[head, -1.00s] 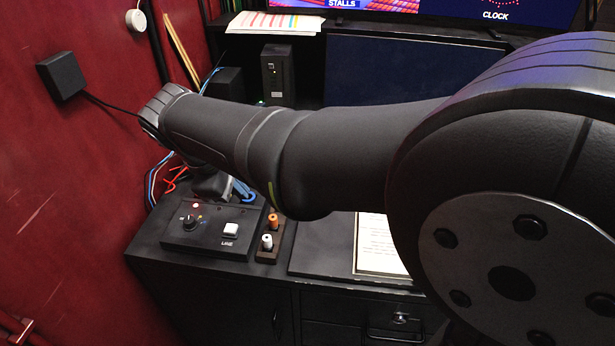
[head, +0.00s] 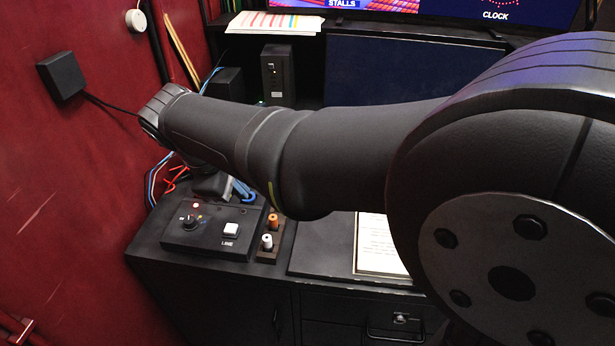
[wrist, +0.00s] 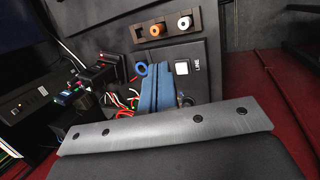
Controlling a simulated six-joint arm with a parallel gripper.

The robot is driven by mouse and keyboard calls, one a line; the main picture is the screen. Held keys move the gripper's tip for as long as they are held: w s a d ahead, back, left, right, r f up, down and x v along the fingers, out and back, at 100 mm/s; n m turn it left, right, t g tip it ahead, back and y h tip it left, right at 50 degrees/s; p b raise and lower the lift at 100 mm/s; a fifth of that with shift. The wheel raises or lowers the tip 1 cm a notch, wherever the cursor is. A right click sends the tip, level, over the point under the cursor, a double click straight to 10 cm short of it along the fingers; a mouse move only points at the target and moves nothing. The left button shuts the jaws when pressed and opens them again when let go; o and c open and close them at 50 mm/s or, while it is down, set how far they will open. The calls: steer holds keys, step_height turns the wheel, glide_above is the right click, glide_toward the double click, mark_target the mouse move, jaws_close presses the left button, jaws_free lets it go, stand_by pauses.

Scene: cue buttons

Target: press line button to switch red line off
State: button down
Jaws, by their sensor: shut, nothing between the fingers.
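A black control box (head: 180,238) sits on the cabinet at lower left in the head view. Its square white line button (head: 231,229) is marked LINE and also shows in the wrist view (wrist: 181,69). A small red light (head: 196,205) glows on the box above a black knob (head: 189,222). My gripper (wrist: 167,68) shows blue fingers in the wrist view, shut together and empty. The fingertips appear just left of the white button there; I cannot tell their height above the box. In the head view my arm hides most of the gripper.
A holder with an orange plug (head: 273,220) and a white plug (head: 267,241) stands right of the box. Blue and red cables (head: 170,185) bunch behind it. A paper sheet (head: 378,245) lies further right. A red wall (head: 60,200) closes the left side.

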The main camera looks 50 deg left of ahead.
steer(key=n+t+y, duration=0.2)
steer(key=n+t, duration=0.2)
steer(key=n, duration=0.1)
glide_above(227, 231)
step_height(227, 231, down, 4)
steer(key=shift+a+r, duration=0.1)
steer(key=shift+r, duration=0.1)
steer(key=shift+f, duration=4.4)
steer(key=shift+f, duration=0.45)
